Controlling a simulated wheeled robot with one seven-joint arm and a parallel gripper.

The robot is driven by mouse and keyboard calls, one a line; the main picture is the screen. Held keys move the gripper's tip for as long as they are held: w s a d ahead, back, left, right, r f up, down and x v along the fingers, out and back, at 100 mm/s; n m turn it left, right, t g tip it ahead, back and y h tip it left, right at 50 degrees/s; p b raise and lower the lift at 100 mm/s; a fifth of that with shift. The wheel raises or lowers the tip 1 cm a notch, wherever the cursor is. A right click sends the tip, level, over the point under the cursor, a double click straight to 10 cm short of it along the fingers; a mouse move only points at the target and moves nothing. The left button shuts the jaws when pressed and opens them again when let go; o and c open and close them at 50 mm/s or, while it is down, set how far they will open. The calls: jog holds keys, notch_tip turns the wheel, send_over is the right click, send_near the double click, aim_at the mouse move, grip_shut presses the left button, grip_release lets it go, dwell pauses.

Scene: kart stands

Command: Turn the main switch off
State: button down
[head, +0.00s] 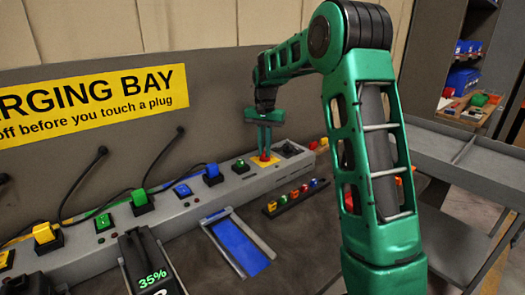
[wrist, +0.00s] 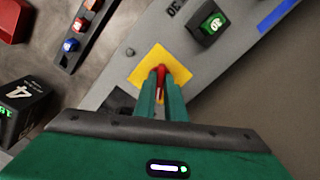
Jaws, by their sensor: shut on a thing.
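The main switch is a red handle (wrist: 161,72) on a yellow plate (wrist: 154,62), set in the grey power strip (head: 180,218). In the head view the yellow plate (head: 265,162) is near the right end of the strip. My gripper (head: 265,156) points down at it from above. In the wrist view my gripper's fingers (wrist: 161,88) are shut on the red handle, one on each side. The lower part of the handle is hidden between the fingers. I cannot tell from the views which position the switch is in.
Colored plugs with black cables, such as a yellow one (head: 45,234), sit along the strip to the left. A dark rack of small colored pieces (head: 296,197) and a blue-topped dock (head: 238,245) lie in front. A yellow sign (head: 90,98) is on the wall panel.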

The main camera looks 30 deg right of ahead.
jog(key=n, duration=0.5)
jog(key=shift+w+r+n, duration=0.1)
jog(key=shift+r+n, duration=0.05)
jog(key=shift+n, duration=0.15)
jog(key=n, duration=0.5)
jog(key=shift+d+n, duration=0.15)
jog(key=shift+n, duration=0.15)
jog(key=c, duration=1.9)
grip_release()
jog(key=shift+o, duration=0.4)
